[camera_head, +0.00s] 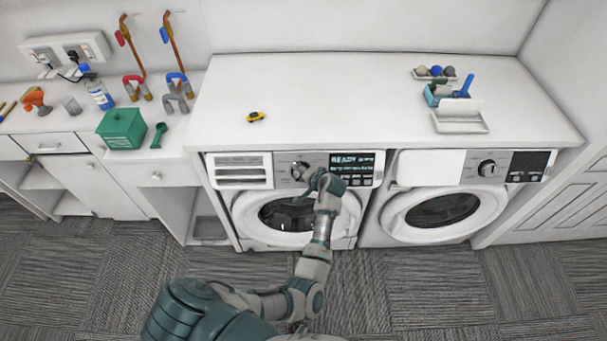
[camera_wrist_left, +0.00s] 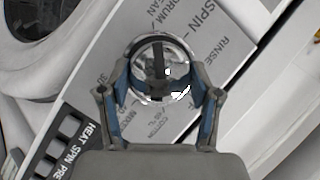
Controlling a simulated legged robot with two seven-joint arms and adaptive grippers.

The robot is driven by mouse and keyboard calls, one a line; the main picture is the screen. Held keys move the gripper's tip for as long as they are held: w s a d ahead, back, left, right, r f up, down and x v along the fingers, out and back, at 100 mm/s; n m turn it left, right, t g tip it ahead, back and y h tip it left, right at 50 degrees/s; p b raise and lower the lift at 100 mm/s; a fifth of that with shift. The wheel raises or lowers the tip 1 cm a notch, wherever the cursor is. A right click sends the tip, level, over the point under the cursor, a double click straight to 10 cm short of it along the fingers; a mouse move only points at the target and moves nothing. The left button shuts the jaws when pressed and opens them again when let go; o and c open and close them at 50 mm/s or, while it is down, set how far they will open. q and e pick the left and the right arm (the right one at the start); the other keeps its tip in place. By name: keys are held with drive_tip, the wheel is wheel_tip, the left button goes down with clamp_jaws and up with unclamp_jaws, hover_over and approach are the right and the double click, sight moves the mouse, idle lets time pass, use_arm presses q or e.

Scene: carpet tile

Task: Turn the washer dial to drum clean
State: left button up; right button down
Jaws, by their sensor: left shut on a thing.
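The washer (camera_head: 230,205) is the left of two white front loaders under the counter. Its round dial (camera_head: 298,170) sits between the drawer and a display reading "READY". My left gripper (camera_head: 309,176) is at the dial and partly covers it. In the left wrist view, the silver dial (camera_wrist_left: 158,48) with a dark bar across it sits between the blue-lined fingers of my left gripper (camera_wrist_left: 163,88), which is shut on it. Printed labels around the dial include "DRUM CLEAN", "SPIN", "RINSE" and "COTTON"; the dial's exact setting is unclear. My right gripper is not in view.
A second machine (camera_head: 445,205) with its own dial (camera_head: 487,168) stands to the right. A green box (camera_head: 122,128) is at the left. Carpet in front is clear.

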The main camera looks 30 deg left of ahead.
use_arm(q)
drive_tip(key=shift+s+f, duration=0.2)
drive_tip(key=shift+f, duration=0.2)
drive_tip(key=o, duration=1.1)
drive_tip(key=shift+o, duration=0.2)
drive_tip(key=shift+r, duration=0.25)
wheel_tip(320, 180, up, 10)
drive_tip(key=shift+w+f, duration=0.1)
drive_tip(key=shift+f, duration=0.1)
